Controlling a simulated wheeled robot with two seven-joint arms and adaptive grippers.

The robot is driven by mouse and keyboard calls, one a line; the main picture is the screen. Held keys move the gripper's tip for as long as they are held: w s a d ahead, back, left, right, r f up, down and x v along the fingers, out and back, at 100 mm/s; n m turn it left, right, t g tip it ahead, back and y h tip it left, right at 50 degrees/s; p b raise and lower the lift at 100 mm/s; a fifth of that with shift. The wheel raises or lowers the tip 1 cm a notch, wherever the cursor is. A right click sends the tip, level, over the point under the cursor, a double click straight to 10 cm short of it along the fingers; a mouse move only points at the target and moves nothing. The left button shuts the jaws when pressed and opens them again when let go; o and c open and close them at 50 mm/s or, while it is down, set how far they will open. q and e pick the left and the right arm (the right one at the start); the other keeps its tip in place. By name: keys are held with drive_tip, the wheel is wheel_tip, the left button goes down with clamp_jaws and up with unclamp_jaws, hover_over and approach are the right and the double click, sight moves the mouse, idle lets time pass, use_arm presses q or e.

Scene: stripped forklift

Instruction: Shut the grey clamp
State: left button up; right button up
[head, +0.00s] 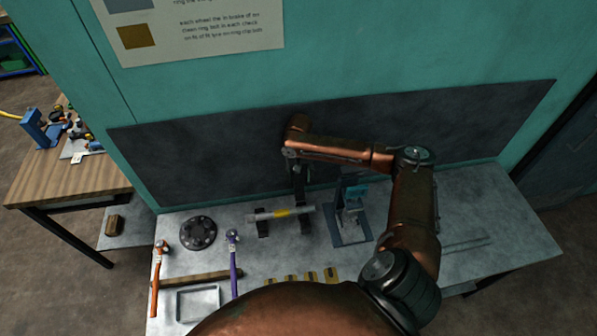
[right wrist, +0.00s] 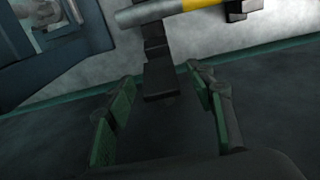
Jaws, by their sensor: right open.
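The grey clamp (head: 351,205) appears to be the blue-grey fixture on a dark base plate, right of a bar on stands; whether its jaw is open or shut is too small to tell. Part of this fixture shows at the upper left of the right wrist view (right wrist: 62,38). My right gripper (head: 299,178) points down behind the bar, left of the clamp and apart from it. In the right wrist view its green-padded fingers (right wrist: 165,115) are spread, with a dark stand visible beyond the gap and nothing held. My left gripper is not in view.
The grey bar with a yellow band (head: 281,213) rests on two dark stands, close to my right gripper. A dark flanged disc (head: 198,233), hammers and a shallow tray (head: 198,303) lie left. A dark back panel (head: 230,160) rises behind. The bench's right side is mostly clear.

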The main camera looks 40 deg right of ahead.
sight(300, 198)
drive_tip(key=shift+f, duration=1.1)
drive_tip(key=shift+c, duration=0.6)
clamp_jaws()
drive_tip(key=shift+c, duration=1.4)
unclamp_jaws()
drive_tip(key=shift+s+a+f+p, duration=0.1)
drive_tip(key=shift+s+a+p, duration=0.25)
drive_tip(key=shift+s+p, duration=0.4)
drive_tip(key=shift+s+a+p, duration=0.35)
drive_tip(key=shift+s+p, duration=0.2)
drive_tip(key=shift+p, duration=0.4)
drive_tip(key=shift+s+a+f+p, duration=0.15)
drive_tip(key=shift+s+a+p, duration=0.3)
drive_tip(key=shift+s+p, duration=0.45)
drive_tip(key=shift+s+a+f+p, duration=0.15)
drive_tip(key=shift+s+a+p, duration=0.3)
drive_tip(key=shift+s+p, duration=0.35)
drive_tip(key=shift+s+a+f+p, duration=0.2)
drive_tip(key=shift+s+p, duration=0.1)
